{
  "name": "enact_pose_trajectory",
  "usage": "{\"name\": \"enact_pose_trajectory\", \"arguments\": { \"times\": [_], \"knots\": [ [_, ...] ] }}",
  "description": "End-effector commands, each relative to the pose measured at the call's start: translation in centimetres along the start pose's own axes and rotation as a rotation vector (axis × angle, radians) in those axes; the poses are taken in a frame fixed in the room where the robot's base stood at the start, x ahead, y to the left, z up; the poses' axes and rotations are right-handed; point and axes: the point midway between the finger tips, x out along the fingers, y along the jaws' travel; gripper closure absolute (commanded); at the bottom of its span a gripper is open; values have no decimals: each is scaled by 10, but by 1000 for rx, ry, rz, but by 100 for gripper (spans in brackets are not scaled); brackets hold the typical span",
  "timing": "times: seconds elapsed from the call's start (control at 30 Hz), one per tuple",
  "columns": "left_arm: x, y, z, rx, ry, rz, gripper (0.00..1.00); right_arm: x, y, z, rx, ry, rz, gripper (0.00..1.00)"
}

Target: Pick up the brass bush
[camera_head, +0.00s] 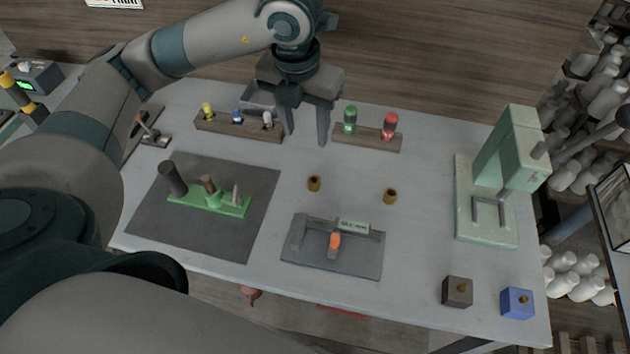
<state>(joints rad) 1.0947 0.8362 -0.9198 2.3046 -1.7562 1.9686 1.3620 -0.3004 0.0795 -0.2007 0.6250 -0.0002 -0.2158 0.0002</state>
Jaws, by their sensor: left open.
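Two small brass bushes sit upright on the grey table: one left of centre (314,183) and one to its right (390,196). I cannot tell which of the two the task means. My left gripper (307,140) hangs fingers-down over the back of the table, open, with nothing between its fingers. In the picture it is just above the left bush, towards the wooden racks. Its height above the table is hard to judge. Neither bush is hidden. My right gripper is not in view.
Wooden racks with coloured pieces (240,128) and green and red bottles (366,138) stand behind. A dark mat (150,225), a grey fixture plate (360,265), a pale green press (467,222), a grey block (457,293) and a blue block (517,303) surround the bushes.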

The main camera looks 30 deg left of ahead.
Motion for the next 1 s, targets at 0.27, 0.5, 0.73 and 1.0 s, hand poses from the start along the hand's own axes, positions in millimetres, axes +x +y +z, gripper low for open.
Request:
{"name": "enact_pose_trajectory", "arguments": {
  "times": [0.27,0.5,0.73,1.0],
  "knots": [
    [5,-1,-1,2,4,-2,54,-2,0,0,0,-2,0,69],
    [34,-1,-2,1,7,-1,54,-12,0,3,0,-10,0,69],
    [75,-1,-2,2,7,-1,54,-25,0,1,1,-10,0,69],
    [114,-2,-2,2,5,-3,54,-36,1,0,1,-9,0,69]
  ]
}}
